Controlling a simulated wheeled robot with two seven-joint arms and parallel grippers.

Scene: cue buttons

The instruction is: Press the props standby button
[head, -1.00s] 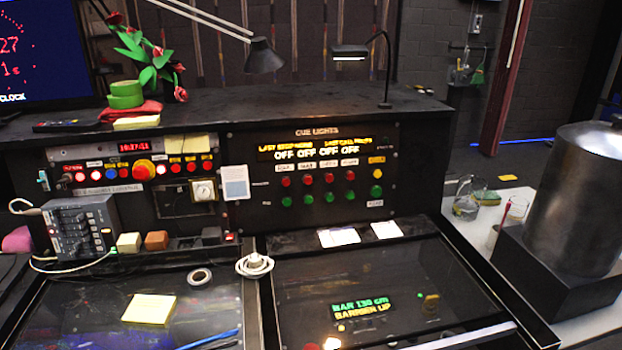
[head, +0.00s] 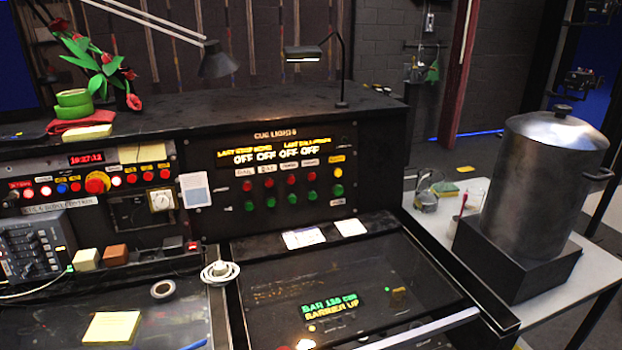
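The cue lights panel (head: 203,196) stands upright at the back of the black desk, with an amber display reading OFF several times (head: 276,155). Below it is a row of red buttons (head: 291,180) under small white labels, with a yellow button (head: 338,173) at the right end. A row of green buttons (head: 293,198) runs beneath. The labels are too small to read surely, so I cannot tell which button is the props one. Neither of my grippers is in view.
A metal urn (head: 545,185) stands on a black box at the right, beside a glass jug (head: 425,198). A desk lamp (head: 303,53) arches above the panel. White cards (head: 303,238) and a coiled white cable (head: 220,272) lie in front. A lower display (head: 330,306) reads BARRIER UP.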

